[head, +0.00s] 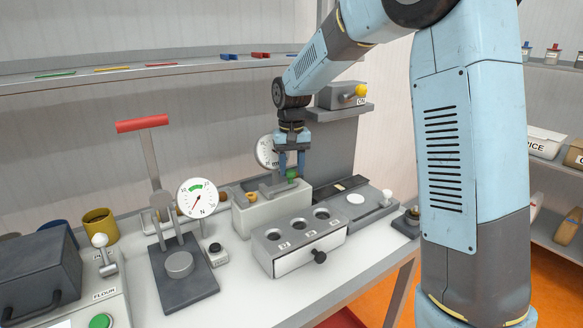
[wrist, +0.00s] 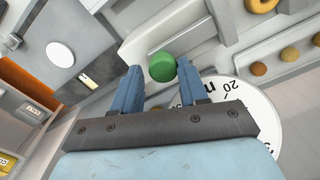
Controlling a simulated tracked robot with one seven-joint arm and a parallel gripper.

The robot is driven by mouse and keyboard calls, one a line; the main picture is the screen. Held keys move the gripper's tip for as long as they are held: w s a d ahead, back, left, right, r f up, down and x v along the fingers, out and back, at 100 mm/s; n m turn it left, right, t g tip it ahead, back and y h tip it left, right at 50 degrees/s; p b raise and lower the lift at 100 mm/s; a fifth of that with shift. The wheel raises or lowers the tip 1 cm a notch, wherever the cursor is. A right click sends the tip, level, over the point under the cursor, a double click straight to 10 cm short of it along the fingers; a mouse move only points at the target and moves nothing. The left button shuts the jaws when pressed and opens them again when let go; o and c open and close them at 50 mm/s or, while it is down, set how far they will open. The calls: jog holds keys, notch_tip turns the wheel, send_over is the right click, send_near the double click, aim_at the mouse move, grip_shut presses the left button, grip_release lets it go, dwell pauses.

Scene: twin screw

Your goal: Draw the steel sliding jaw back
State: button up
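A grey steel jaw (head: 272,189) sits on top of a pale block (head: 268,212) at the back middle of the bench, with a green knob (head: 292,174) at its right end. In the wrist view the jaw (wrist: 192,36) lies beyond the green knob (wrist: 162,67). My gripper (head: 291,172) points down over the knob. Its two blue fingers (wrist: 159,72) are apart, one on each side of the knob, with a small gap showing on both sides. Whether the tips reach below the knob's top is hard to tell.
A white dial (head: 266,152) stands close behind my gripper. A grey box with three round holes (head: 298,238) is in front of the block. A lever press with a red handle (head: 143,124) stands left. A shelf unit with a yellow knob (head: 361,90) is above right.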

jog(key=shift+w+r, duration=0.1)
jog(key=shift+r, duration=0.15)
notch_tip(320, 180, up, 13)
dwell(0.5)
jog(key=shift+r, duration=0.1)
